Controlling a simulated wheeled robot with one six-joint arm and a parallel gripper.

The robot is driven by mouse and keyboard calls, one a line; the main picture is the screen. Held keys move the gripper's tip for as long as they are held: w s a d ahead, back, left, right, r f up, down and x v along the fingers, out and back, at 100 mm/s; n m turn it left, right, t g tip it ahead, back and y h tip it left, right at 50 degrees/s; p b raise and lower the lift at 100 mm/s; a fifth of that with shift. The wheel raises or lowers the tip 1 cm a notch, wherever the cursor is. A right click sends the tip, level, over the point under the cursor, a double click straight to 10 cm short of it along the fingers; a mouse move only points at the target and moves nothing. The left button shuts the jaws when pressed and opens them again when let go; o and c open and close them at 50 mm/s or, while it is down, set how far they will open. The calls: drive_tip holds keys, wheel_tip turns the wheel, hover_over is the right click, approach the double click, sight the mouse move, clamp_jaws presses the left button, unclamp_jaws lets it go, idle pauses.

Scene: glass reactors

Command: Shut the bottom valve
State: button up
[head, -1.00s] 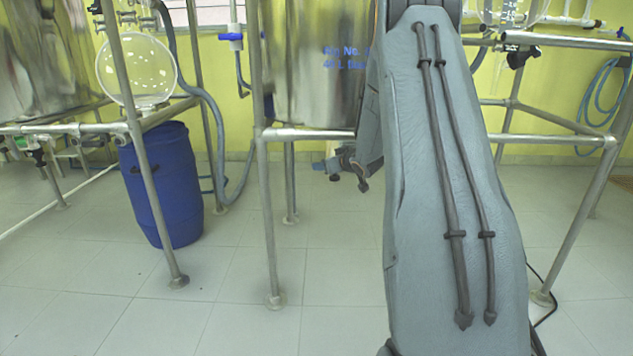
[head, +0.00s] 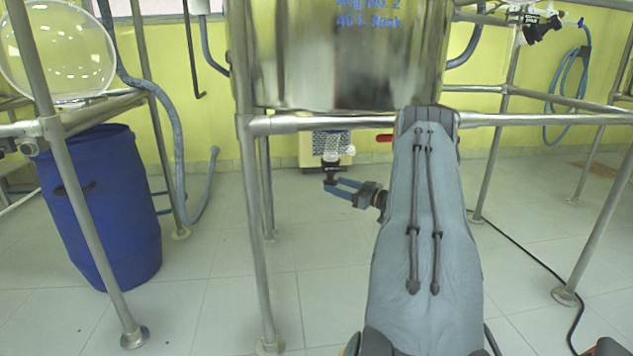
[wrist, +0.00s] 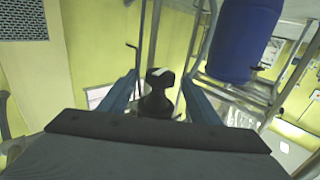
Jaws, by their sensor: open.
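The bottom valve (head: 331,171) is a small black fitting below a clear glass outlet under the steel vessel (head: 345,55). In the wrist view the black valve (wrist: 156,95) stands between my two blue fingers, with a visible gap on each side. My gripper (head: 335,187) is open at the valve, its fingers pointing left. It also shows in the wrist view (wrist: 159,84). The fingers do not appear to grip the valve. The exact position of its handle is hard to tell.
A blue drum (head: 100,220) stands at the left. A red piece (head: 384,138) sits by the bar. A cream box with a grille (head: 311,151) is behind.

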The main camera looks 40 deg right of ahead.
drive_tip(key=b+x, duration=0.3)
drive_tip(key=x, duration=0.4)
drive_tip(key=shift+w, duration=0.35)
drive_tip(key=shift+a, duration=0.1)
drive_tip(key=c, duration=1.1)
drive_tip(key=shift+o, duration=0.2)
